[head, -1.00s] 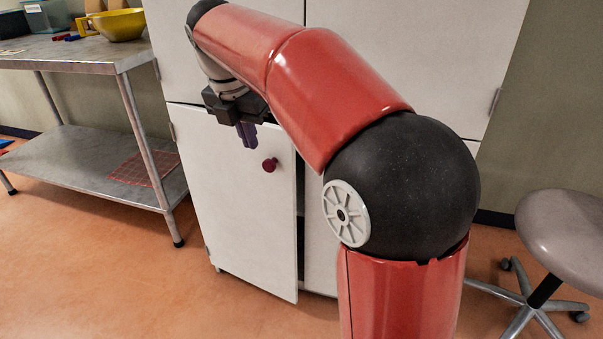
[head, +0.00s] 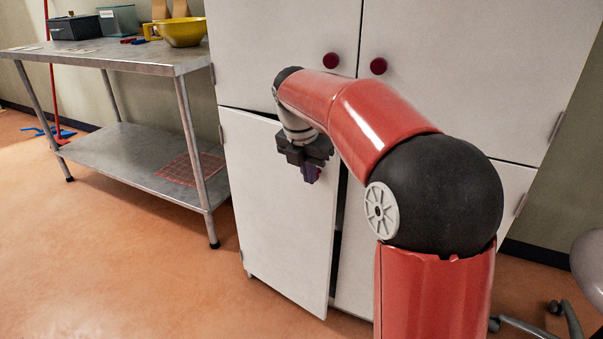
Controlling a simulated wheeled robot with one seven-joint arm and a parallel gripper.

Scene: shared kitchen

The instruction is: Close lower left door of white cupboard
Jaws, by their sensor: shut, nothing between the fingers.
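The white cupboard (head: 470,65) stands in the middle of the head view. Its lower left door (head: 280,225) is hinged at its left edge and stands slightly ajar, with a narrow dark gap along its right edge. My gripper (head: 312,174) is shut and empty, pointing down in front of the upper right part of this door. It covers the place of the door's knob, which I cannot make out clearly. Whether the fingers touch the door I cannot tell. The upper doors are shut, with dark red knobs (head: 331,60). My arm hides much of the lower right door.
A steel table (head: 120,60) with a lower shelf stands close on the left, holding a yellow bowl (head: 182,32) and boxes. A stool (head: 585,260) is partly in view at the right edge. The orange floor (head: 150,275) in front is clear.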

